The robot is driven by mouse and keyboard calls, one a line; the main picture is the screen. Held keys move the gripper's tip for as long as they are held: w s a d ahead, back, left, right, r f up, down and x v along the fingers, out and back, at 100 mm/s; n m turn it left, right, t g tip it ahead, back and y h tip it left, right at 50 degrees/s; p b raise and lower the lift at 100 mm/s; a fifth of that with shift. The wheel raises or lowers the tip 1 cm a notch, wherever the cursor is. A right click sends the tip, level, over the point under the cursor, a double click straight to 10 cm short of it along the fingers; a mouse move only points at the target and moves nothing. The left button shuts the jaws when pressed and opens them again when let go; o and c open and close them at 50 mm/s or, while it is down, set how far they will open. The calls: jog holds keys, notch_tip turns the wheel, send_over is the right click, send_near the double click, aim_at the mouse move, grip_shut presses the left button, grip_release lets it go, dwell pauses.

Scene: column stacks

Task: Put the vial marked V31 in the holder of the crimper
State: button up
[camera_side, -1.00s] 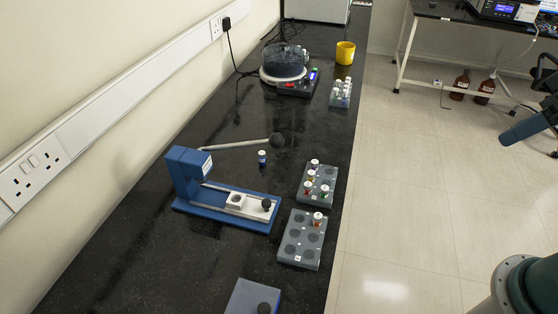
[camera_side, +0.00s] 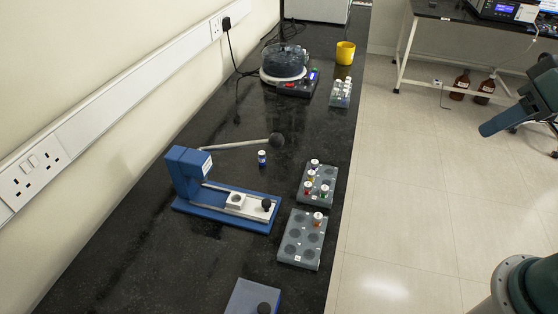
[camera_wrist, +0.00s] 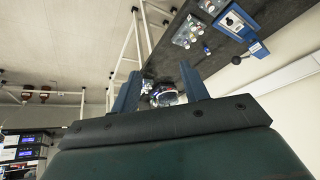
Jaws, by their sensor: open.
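The blue crimper (camera_side: 186,178) stands on the dark bench, with its lever pointing right. Its white holder (camera_side: 235,200) sits on the slide in front and looks empty. The markings are too small to read, so I cannot tell which is V31. My gripper (camera_wrist: 160,68) is open, high over the floor right of the bench, away from the vials.
The upper grey rack (camera_side: 326,200) and nearer rack (camera_side: 285,252) line the bench's right edge. Farther back are a round device (camera_side: 285,65), a small rack of vials (camera_side: 340,94) and a yellow cup (camera_side: 345,53). The bench left of the crimper is clear.

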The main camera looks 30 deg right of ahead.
jog(key=w+a+f+m+y, duration=0.2)
jog(key=w+a+m, duration=0.1)
jog(key=w, duration=0.5)
jog(key=w+a+f+m+y, duration=0.2)
jog(key=w+f+m, duration=0.1)
jog(key=w, duration=0.6)
jog(key=w+a+f+m+y, duration=0.1)
jog(key=w+a+f+m, duration=0.15)
jog(key=w, duration=0.55)
jog(key=w+a+f+m+y, duration=0.1)
jog(key=w+f+m+y, duration=0.1)
jog(key=w+f+m, duration=0.2)
jog(key=w+a+f+m+y, duration=0.1)
jog(key=w+f+m, duration=0.3)
jog(key=f, duration=0.5)
jog(key=w+a+f+m+t+y, duration=0.1)
jog(key=w+a+f+m+y, duration=0.1)
jog(key=f+m, duration=0.4)
jog(key=shift+w+f+m+y, duration=0.2)
jog(key=shift+w+y, duration=0.1)
jog(key=shift+w, duration=0.2)
jog(key=shift+w+f+m+y, duration=0.1)
jog(key=shift+w+f+y, duration=0.15)
jog(key=shift+w, duration=0.25)
send_over(256, 164)
jog(key=s+d, duration=0.2)
jog(key=d, duration=0.2)
jog(key=shift+s+f, duration=0.2)
jog(key=shift+f, duration=1.4)
jog(key=shift+x, duration=2.55)
